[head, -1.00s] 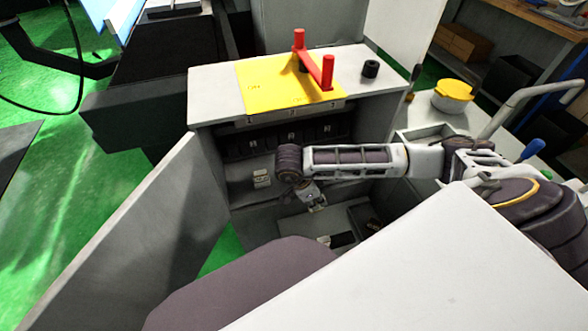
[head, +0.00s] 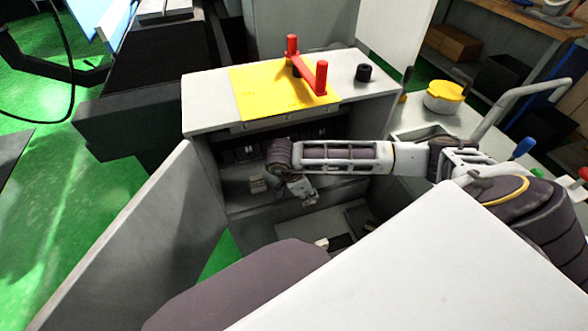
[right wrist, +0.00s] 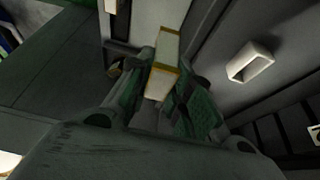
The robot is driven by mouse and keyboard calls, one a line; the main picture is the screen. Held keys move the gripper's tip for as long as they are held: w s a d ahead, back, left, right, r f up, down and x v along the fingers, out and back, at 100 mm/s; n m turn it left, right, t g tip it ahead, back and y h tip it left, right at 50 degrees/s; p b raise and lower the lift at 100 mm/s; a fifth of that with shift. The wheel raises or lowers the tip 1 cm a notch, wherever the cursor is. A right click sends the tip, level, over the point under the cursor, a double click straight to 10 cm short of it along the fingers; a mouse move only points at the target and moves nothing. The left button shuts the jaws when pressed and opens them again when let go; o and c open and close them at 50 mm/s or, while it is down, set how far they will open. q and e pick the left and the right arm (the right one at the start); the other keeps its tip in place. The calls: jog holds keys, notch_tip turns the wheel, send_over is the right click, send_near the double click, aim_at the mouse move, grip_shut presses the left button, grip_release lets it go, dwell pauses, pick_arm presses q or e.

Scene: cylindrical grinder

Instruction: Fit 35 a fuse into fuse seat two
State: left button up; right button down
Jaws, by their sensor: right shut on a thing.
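My right gripper (head: 310,199) reaches into the open cabinet (head: 205,112) in the head view. In the right wrist view the gripper (right wrist: 160,92) is shut on a whitish fuse (right wrist: 167,48) with brass-coloured bands, which points away between the fingers. In the head view the fuse is too small to make out. A small pale block (head: 258,184) sits inside the cabinet left of the gripper, apart from it; I cannot tell whether it is a fuse seat. Which seat is number two cannot be read. My left gripper is out of view.
The cabinet has a yellow top plate (head: 262,92) with a red handle (head: 321,78). Its door (head: 150,235) stands open at left. In the right wrist view a pale rectangular loop (right wrist: 250,62) stands out from a grey surface.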

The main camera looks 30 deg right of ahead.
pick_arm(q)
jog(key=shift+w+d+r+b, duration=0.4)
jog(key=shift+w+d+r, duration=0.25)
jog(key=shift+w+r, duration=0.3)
pick_arm(e)
jog(key=w+d, duration=0.3)
jog(key=w, duration=1)
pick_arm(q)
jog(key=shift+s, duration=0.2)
pick_arm(e)
jog(key=shift+w, duration=0.1)
jog(key=shift+d, duration=0.1)
